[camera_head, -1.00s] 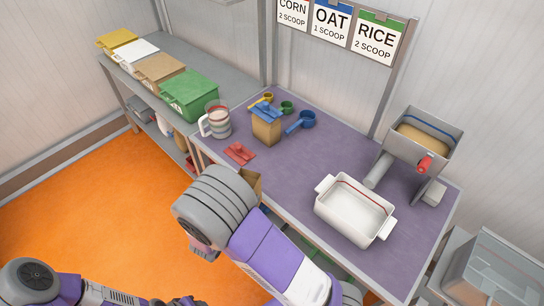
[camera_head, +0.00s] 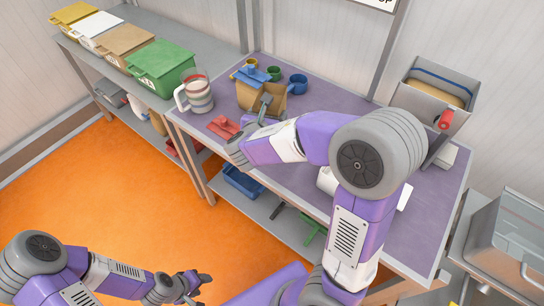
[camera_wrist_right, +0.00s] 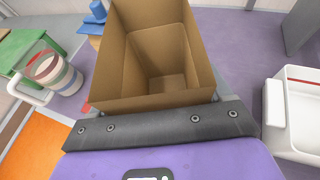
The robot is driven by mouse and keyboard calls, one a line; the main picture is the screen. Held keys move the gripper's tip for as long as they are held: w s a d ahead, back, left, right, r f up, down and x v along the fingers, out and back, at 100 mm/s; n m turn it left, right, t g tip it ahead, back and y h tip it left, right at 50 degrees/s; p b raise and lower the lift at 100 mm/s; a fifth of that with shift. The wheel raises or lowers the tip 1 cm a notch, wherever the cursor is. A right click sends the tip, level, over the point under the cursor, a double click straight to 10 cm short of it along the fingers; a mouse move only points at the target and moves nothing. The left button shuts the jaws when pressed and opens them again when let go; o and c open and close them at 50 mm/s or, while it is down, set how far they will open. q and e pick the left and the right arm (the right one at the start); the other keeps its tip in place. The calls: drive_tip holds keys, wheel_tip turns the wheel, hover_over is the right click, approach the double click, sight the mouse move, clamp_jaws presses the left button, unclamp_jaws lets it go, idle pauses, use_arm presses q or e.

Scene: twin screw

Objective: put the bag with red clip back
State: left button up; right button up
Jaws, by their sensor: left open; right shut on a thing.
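My right gripper (camera_head: 263,108) is shut on an open brown paper bag (camera_head: 272,101) over the back left of the purple table. In the right wrist view the open bag (camera_wrist_right: 155,55) is upright, with no clip on it and its inside looking empty. A red clip (camera_head: 223,127) lies loose on the table, left of my right gripper. A second brown bag (camera_head: 244,97) with a blue clip (camera_head: 252,76) stands just behind the held bag and is partly hidden. I cannot tell whether the bags touch. My left gripper (camera_head: 192,286) is open and empty, low over the orange floor.
A striped measuring jug (camera_head: 198,97) stands left of the bags, with several coloured scoops (camera_head: 274,74) behind. A white tray (camera_head: 403,197) is mostly hidden by my right arm. A hopper (camera_head: 432,97) stands at the right. Lidded bins (camera_head: 161,67) line the left shelf.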

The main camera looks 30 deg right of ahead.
drive_tip(key=shift+d+f, duration=0.2)
drive_tip(key=shift+f, duration=0.1)
wheel_tip(320, 180, down, 9)
drive_tip(key=b, duration=0.4)
drive_tip(key=shift+f, duration=0.1)
drive_tip(key=shift+f+b, duration=0.15)
drive_tip(key=shift+b, duration=0.25)
drive_tip(key=o, duration=1.1)
